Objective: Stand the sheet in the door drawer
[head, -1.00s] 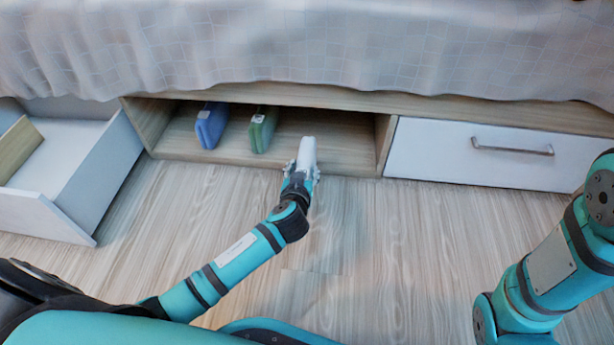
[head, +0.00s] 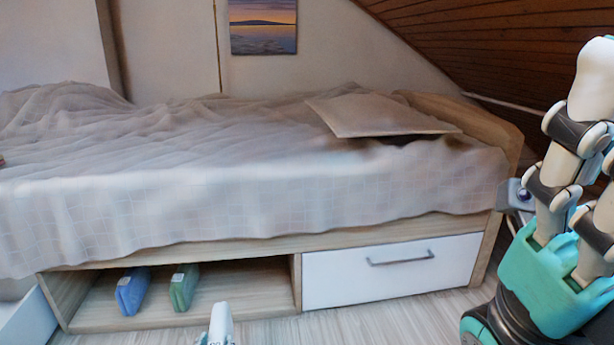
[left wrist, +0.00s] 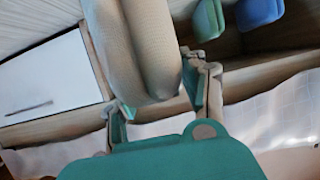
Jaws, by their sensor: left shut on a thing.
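My left gripper (left wrist: 163,100) is shut on a pale grey folded sheet (left wrist: 135,45); the sheet stands upright between the fingers. In the head view only the sheet's top (head: 221,322) and a little of the gripper (head: 214,341) show, at the bottom edge in front of the open bay under the bed. A white drawer front (head: 392,271) with a grey handle is closed, right of the bay. A pulled-out white drawer (head: 25,322) shows partly at the lower left. I cannot tell which is the door drawer. My right gripper (head: 585,125) is raised at the right edge, partly cut off.
A blue folded item (head: 132,290) and a green folded item (head: 183,287) stand in the open bay (head: 245,285). The bed (head: 250,200) overhangs it with a draped grey cover. Bare floor (head: 400,315) lies before the closed drawer.

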